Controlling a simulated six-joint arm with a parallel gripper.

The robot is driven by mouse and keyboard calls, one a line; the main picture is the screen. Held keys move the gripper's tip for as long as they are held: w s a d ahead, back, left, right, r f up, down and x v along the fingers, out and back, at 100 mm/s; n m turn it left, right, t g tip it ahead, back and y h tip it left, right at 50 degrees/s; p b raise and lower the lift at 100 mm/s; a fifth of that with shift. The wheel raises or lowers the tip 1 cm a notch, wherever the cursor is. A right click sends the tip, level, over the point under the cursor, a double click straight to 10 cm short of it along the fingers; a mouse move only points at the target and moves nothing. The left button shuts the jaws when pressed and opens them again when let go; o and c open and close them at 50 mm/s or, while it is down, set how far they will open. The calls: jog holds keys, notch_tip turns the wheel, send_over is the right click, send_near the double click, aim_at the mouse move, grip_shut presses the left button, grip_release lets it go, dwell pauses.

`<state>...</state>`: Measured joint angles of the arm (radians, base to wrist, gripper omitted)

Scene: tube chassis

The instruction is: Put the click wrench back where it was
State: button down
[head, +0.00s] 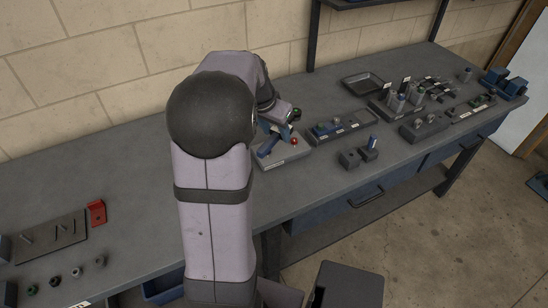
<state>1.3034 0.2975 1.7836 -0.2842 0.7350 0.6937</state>
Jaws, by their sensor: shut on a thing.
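My gripper (272,128) is low over a light grey tray (297,154) near the middle of the bench, largely hidden by my own arm. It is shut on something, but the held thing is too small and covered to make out. I cannot pick out the click wrench with certainty. A blue piece (267,147) stands slanted at the tray's left side, just below my gripper. A small red round thing (294,141) shows at the tray, right of the blue piece.
Right of the tray are a long grey holder (345,126) and dark blocks (349,159), one with a blue piece. An empty dark tray (362,83) lies behind. A red block (96,213) and a pegged plate (50,236) are at left. Bench between them and my arm is clear.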

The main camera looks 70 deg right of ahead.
jog(key=s+a+f+n+t+y+p, duration=0.15)
jog(key=a+n+y, duration=0.25)
jog(key=n, duration=1.1)
jog(key=s+a+f+n+t+y+p, duration=0.1)
jog(key=s+a+f+n+t+y, duration=0.2)
jog(key=n, duration=1.2)
jog(key=shift+w+a+f+p, duration=0.15)
jog(key=shift+f+p, duration=0.45)
jog(key=shift+f, duration=0.7)
jog(key=shift+a+f+p, duration=0.2)
jog(key=shift+f+p, duration=0.4)
jog(key=shift+f, duration=0.75)
jog(key=shift+w+a+f+p, duration=0.15)
jog(key=shift+f+p, duration=0.45)
jog(key=shift+f, duration=0.7)
jog(key=shift+s+f, duration=0.1)
jog(key=shift+f, duration=0.35)
